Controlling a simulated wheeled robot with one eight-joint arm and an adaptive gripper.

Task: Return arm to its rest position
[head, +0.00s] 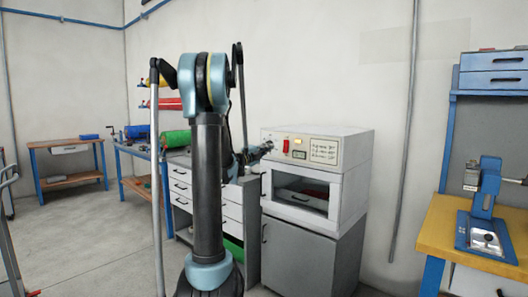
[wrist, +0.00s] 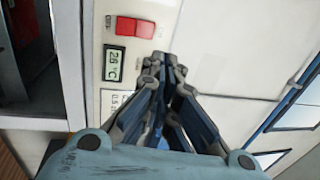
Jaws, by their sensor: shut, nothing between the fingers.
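My arm (head: 208,180) stands upright in the middle of the head view and bends over at the top. My gripper (head: 266,148) reaches toward the control panel of a white oven, just left of its red switch (head: 286,146). In the wrist view my gripper (wrist: 160,68) is shut and empty, its fingertips close together. The red rocker switch (wrist: 135,27) and a small display (wrist: 113,62) show on the panel beyond the tips. I cannot tell whether the fingertips touch the panel.
The oven (head: 350,155) sits on a grey cabinet (head: 300,256), its door window showing an item inside. A white drawer unit (head: 181,190) is left of it, partly behind my arm. A yellow bench (head: 450,235) with a blue press (head: 487,200) stands right. Open floor lies left.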

